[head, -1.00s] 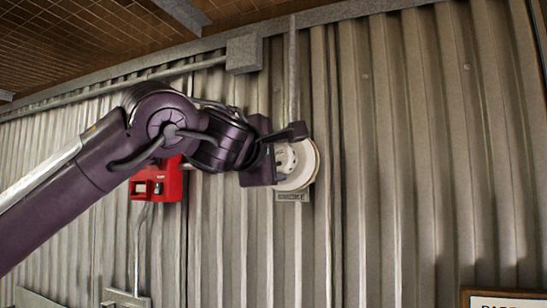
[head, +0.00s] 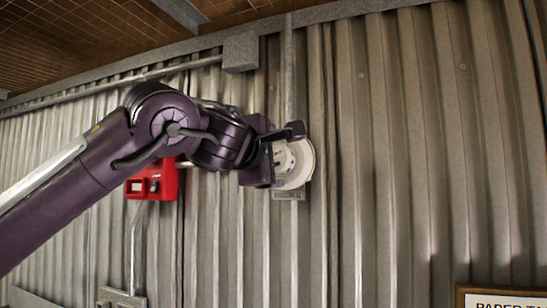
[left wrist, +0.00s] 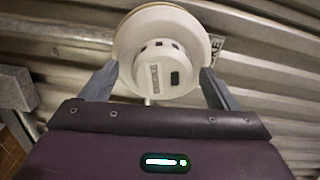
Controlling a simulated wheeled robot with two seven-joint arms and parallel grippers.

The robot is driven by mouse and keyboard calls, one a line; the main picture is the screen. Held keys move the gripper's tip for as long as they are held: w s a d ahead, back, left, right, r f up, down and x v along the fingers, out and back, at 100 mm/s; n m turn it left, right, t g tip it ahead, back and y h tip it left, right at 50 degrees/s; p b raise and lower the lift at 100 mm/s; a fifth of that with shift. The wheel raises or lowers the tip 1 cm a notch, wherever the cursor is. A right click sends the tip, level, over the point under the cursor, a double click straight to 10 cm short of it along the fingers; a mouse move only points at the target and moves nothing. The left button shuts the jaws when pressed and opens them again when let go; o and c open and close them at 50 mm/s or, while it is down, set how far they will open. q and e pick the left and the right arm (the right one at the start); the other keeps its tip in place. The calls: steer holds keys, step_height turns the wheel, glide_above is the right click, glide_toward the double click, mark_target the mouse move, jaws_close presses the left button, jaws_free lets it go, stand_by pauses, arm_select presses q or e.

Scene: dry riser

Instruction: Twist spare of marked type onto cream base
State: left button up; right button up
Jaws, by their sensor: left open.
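A round white detector head (left wrist: 162,62) with dark slots, a small label and a dark window sits against the round cream base (left wrist: 124,45) in the left wrist view. In the head view the cream base (head: 307,164) is on the corrugated wall, partly hidden by my left gripper (head: 283,157). My left gripper (left wrist: 155,88) is open, with one finger on each side of the detector head. I cannot tell whether the fingers touch it. Whether the head is locked to the base cannot be seen. My right gripper is not in view.
A red call-point box (head: 155,181) is on the wall left of and below the gripper. A grey junction box (head: 241,51) and conduit are above. A grey label plate (head: 289,195) is just under the base. A framed sign (head: 500,298) is at lower right. The wall right of the base is clear.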

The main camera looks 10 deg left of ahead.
arm_select(q)
steer(key=s+a+b, duration=0.1)
steer(key=s+b, duration=0.3)
steer(key=s, duration=0.3)
steer(key=shift+s+a, duration=0.2)
steer(key=shift+s, duration=0.1)
steer(key=shift+w, duration=0.1)
